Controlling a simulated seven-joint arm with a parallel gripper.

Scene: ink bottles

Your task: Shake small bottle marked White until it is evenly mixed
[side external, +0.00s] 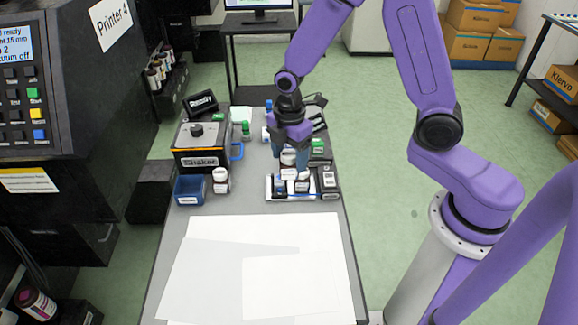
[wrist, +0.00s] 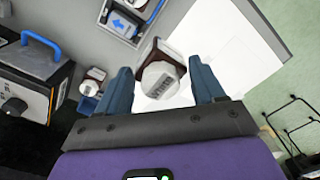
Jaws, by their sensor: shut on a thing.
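My gripper (side external: 290,152) is over the white tray (side external: 268,196) at the table's middle. Its blue fingers are shut on a small bottle (side external: 288,158) with a white cap and a dark brown body. In the wrist view the bottle (wrist: 161,78) sits between the two fingertips (wrist: 163,88), with its cap toward the camera. The cap carries printed text too small to read, so I cannot confirm it says White. In the side view the bottle appears above the tray, and the fingers hide part of it.
Another white-capped bottle (side external: 221,181) stands beside the blue bin (side external: 190,190). The boxy machine marked Shaker (side external: 201,148), with a blue handle, stands at the left. Several small items crowd the tray. White sheets (side external: 260,265) cover the clear near half of the table.

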